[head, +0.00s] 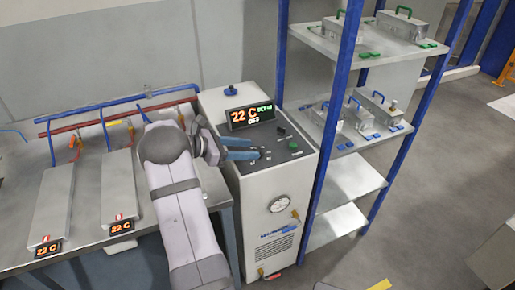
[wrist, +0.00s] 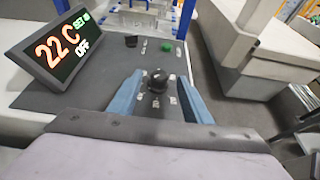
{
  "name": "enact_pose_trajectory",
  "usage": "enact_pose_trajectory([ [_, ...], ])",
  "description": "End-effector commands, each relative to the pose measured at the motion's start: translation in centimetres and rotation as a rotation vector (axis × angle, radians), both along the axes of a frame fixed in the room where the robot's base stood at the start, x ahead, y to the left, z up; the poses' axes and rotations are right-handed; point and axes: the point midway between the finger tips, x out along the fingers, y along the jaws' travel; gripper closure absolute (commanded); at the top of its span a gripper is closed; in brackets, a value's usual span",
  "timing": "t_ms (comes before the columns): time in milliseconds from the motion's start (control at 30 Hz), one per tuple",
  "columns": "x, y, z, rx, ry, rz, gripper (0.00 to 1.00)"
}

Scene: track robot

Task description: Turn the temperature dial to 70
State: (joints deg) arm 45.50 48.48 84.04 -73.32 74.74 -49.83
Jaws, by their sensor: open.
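The temperature dial (wrist: 157,80) is a small black knob on the dark top panel of the white machine, with small white marks around it too blurred to read surely. My gripper (head: 254,148) is over this panel. In the wrist view its two blue fingers stand open, one on each side of the dial, with visible gaps; I cannot tell any contact. In the head view the fingers largely hide the dial. The display (head: 250,115) reads 22 C in orange and OFF in white, with a small green SET line; it also shows in the wrist view (wrist: 62,42).
A black switch (wrist: 131,41) and a green button (wrist: 167,47) sit beyond the dial. A blue-posted shelf (head: 345,150) with metal boxes stands close on the right. A bench (head: 80,185) with metal blocks is on the left.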

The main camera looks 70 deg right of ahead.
Motion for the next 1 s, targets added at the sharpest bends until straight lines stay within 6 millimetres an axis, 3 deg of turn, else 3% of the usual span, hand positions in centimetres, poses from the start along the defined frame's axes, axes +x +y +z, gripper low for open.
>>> enact_pose_trajectory([
  [300,-2.4,-2.4,-1.3,0.000,-0.001,-0.001,0.56],
  [733,-2.9,-3.0,-1.7,0.000,-0.001,0.001,0.56],
  [900,-2.9,-2.9,-1.7,0.000,-0.001,0.001,0.96],
  [1000,-2.9,-2.9,-1.7,0.000,-0.001,0.001,0.97],
])
